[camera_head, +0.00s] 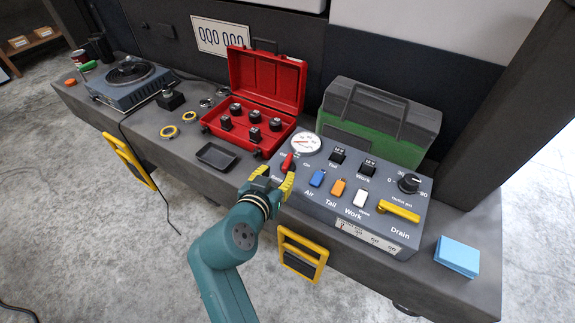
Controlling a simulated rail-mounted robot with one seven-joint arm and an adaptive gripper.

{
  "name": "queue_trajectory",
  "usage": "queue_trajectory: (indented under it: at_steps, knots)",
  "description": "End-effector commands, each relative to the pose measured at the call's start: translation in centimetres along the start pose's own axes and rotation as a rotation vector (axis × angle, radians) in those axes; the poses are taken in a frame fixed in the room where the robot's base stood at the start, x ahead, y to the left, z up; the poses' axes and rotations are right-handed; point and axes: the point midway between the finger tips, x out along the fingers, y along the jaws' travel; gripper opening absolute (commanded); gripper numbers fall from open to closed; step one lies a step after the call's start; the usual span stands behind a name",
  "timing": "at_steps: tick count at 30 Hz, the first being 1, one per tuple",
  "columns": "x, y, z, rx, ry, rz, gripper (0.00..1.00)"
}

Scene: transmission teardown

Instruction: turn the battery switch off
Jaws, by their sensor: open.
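A grey-blue control panel (330,219) sits on the bench right of the middle. A red switch lever (287,162) stands at its left end, below the round gauge (306,144), with small lettering beside it that is partly hidden. My gripper (275,179), with yellow fingers, is open at the panel's left edge, just below and left of the red lever. Whether a finger touches the lever I cannot tell. The label under the lever is mostly covered by my gripper.
The panel also carries blue (317,178), orange (338,187) and white (360,198) switches, a black knob (409,183) and a yellow drain handle (398,211). An open red case (270,82) and a black tray (217,156) lie to the left. A blue block (457,256) sits at right.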

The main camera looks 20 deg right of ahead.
Motion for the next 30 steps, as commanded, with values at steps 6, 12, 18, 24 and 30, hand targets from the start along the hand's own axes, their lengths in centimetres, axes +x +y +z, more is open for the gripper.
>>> queue_trajectory:
  at_steps: [6, 12, 18, 24, 30]
  knots:
    - [5.6, 0.1, 0.4, 0.001, 0.001, 0.002, 0.43]
    - [8.5, 0.0, 0.2, 0.001, 0.000, 0.000, 0.43]
    - [9.0, 0.0, 0.0, 0.001, -0.001, 0.000, 0.43]
    - [9.0, 0.0, 0.0, 0.001, -0.001, 0.000, 0.34]
    - [8.9, 0.0, 0.0, 0.001, 0.000, 0.000, 0.00]
